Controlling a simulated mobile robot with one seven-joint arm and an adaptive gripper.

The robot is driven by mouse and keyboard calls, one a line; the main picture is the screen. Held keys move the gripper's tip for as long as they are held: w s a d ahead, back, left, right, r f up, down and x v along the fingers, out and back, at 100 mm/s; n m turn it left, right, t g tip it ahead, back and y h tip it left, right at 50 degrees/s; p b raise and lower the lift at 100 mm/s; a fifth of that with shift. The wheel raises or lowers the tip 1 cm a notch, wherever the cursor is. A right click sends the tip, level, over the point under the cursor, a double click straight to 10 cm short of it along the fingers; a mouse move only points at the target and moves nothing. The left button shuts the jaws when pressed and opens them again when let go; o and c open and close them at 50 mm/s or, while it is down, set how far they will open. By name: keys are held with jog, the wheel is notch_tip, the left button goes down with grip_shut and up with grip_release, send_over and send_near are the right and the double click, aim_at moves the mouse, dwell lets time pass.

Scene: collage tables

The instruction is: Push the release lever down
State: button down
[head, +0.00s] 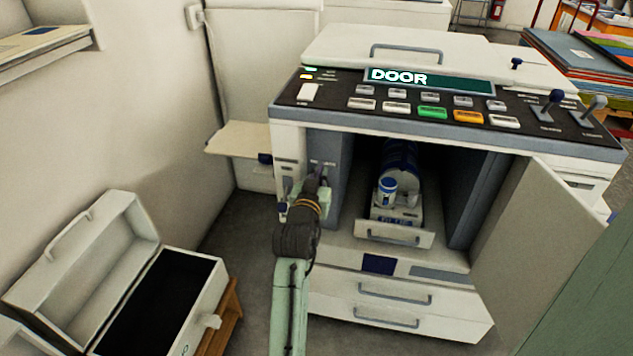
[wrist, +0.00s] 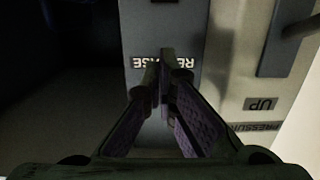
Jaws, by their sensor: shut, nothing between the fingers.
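The machine (head: 460,268) shows DOOR on its display (head: 430,79), and its front door (head: 535,225) stands open. My gripper (head: 318,180) is at the left side of the opening, fingers shut and empty. In the wrist view its fingertips (wrist: 164,72) lie in front of the upside-down RELEASE label (wrist: 143,62) on a grey panel. A narrow dark upright piece covers the label's middle; I cannot tell whether it is the release lever or part of my fingers. The lever's position and any contact are not clear.
A PRESSURE label (wrist: 255,127) and a dark handle (wrist: 285,38) are on the pale front beside the grey panel. A white unit (head: 400,215) with a blue-and-white can (head: 387,191) sits inside the opening. An open case (head: 85,245) stands at lower left.

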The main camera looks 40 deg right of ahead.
jog(key=shift+s+a+f+p, duration=0.15)
jog(key=shift+f, duration=0.8)
jog(key=shift+s+a+f+p, duration=0.1)
jog(key=shift+f+p, duration=0.05)
jog(key=shift+f, duration=0.75)
jog(key=shift+f+b, duration=0.15)
jog(key=shift+b, duration=0.15)
